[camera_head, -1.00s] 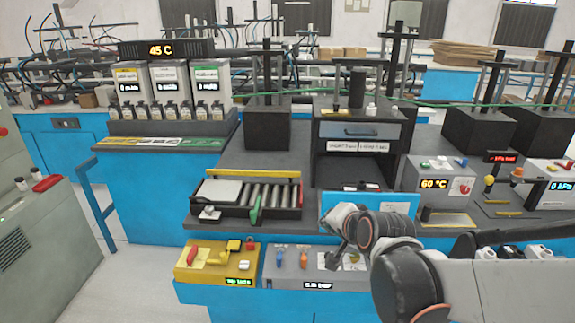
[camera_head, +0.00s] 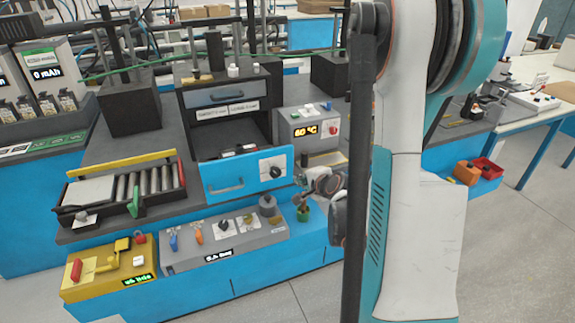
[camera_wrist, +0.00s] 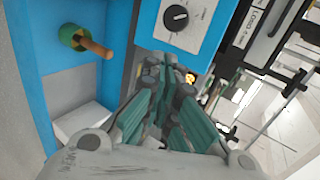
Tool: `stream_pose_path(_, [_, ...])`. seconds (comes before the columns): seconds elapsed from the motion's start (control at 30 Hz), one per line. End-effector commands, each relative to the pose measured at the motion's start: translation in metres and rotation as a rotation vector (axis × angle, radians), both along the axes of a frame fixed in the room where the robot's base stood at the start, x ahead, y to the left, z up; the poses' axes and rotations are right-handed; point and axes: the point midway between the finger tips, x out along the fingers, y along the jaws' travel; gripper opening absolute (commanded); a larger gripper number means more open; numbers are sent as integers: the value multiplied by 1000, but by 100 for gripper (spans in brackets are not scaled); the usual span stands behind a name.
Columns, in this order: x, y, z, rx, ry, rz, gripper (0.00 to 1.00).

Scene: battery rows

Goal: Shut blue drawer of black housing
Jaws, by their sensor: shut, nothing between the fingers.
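The black housing (camera_head: 190,143) stands on the bench in the head view. Its blue drawer (camera_head: 225,180) sticks out of the lower opening, with a bar handle at left and a white dial plate (camera_head: 272,167) at right. The dial plate also shows at the top of the wrist view (camera_wrist: 185,22). My gripper (camera_wrist: 172,72) is shut and empty, its fingertips close to the dial plate's edge; I cannot tell whether they touch. In the head view my wrist is just right of the drawer front, and my arm hides the area behind it.
A grey control box (camera_head: 222,238) with knobs and a yellow box (camera_head: 108,268) sit below the drawer. A green part with a wooden peg (camera_wrist: 75,38) is left of my gripper in the wrist view. A 60 °C unit (camera_head: 308,128) stands right of the housing. A roller tray (camera_head: 70,214) is at left.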

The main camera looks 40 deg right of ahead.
Motion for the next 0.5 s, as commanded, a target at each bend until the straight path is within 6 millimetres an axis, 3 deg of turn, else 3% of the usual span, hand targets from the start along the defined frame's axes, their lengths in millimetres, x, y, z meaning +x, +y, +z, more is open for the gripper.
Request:
stream_pose_path(0.23, [5,-12,-11,18,-8,-20,0])
stream_pose_path(0.5, [45,-22,-36,16,-8,-18,0])
